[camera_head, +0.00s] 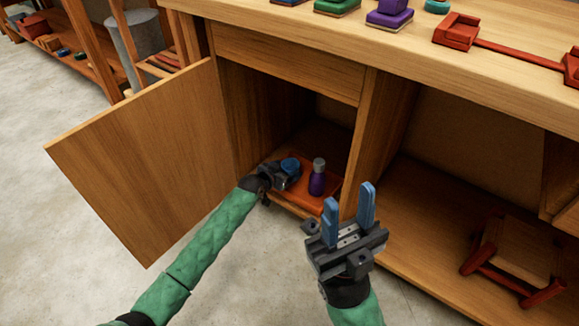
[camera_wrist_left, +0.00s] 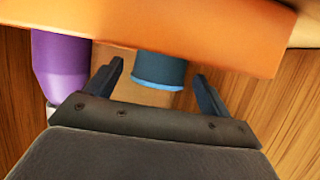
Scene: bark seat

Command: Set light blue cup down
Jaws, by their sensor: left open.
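The light blue cup (camera_head: 291,166) is on the orange tray (camera_head: 309,203) inside the open cabinet. In the left wrist view the cup (camera_wrist_left: 160,68) shows a darker blue side and a light blue rim, with its far end against the tray (camera_wrist_left: 215,30). My left gripper (camera_head: 281,177) reaches into the cabinet at the cup. Its two fingers (camera_wrist_left: 160,78) are apart, one on each side of the cup, with gaps visible. My right gripper (camera_head: 349,200) is open and empty in front of the cabinet, fingers pointing up.
A purple bottle (camera_head: 317,180) with a grey cap stands on the tray, right of the cup. The open door (camera_head: 145,160) is left of my left arm. A divider (camera_head: 368,130) bounds the compartment. A red-framed stool (camera_head: 513,250) sits in the right compartment. Tools lie on the worktop (camera_head: 290,27).

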